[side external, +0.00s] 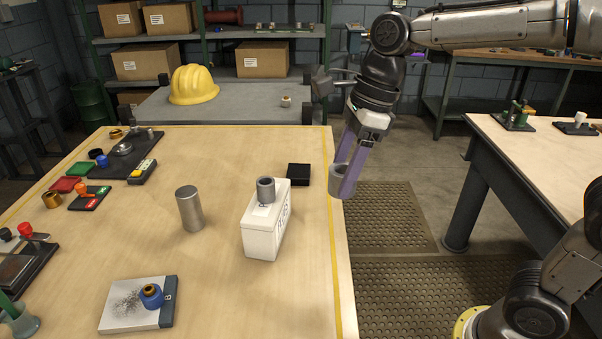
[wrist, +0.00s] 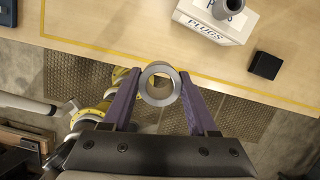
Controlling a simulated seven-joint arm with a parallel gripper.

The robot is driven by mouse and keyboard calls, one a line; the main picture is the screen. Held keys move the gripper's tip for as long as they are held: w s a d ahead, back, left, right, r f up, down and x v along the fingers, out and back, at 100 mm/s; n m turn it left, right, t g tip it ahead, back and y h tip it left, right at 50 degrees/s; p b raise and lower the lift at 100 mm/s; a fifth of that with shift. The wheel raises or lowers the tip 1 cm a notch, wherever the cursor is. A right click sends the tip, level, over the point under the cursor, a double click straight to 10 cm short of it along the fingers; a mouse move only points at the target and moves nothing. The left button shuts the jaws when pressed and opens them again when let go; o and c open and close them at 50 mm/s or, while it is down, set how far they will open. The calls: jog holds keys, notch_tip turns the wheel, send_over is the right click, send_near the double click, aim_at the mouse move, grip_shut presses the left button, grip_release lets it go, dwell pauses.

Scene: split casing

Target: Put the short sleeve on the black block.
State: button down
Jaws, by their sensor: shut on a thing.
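My gripper (side external: 345,182) is shut on a grey open-ended sleeve (side external: 339,176), held upright in the air by the table's right edge. In the wrist view the held sleeve (wrist: 147,92) shows as a ring between the purple fingers, with its bore open toward the camera. A second grey sleeve (side external: 265,190) stands on a white box marked PLUGS (side external: 262,236). I cannot tell for sure which sleeve is shorter. The low black block (side external: 299,175) lies on the table behind the box, apart from my gripper, with nothing on it. It also shows in the wrist view (wrist: 265,65).
A tall metal cylinder (side external: 189,208) stands left of the box. Several small parts and trays fill the table's left side. The wood around the black block is mostly clear.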

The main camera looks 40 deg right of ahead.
jog(key=w+d+m, duration=0.4)
jog(key=w+d, duration=0.3)
jog(key=w, duration=0.3)
jog(key=m+t+h, duration=0.1)
jog(key=m, duration=0.1)
send_over(295, 169)
jog(key=s, duration=0.1)
jog(key=f, duration=1.2)
jog(key=shift+s+d+f, duration=0.1)
jog(key=shift+s+f, duration=0.1)
jog(key=shift+s+d+x, duration=0.1)
jog(key=shift+x, duration=0.7)
jog(key=shift+s+d+x, duration=0.1)
jog(key=shift+s+x, duration=0.05)
jog(key=shift+x, duration=0.65)
jog(key=shift+f, duration=0.3)
jog(key=shift+c, duration=0.9)
grip_release()
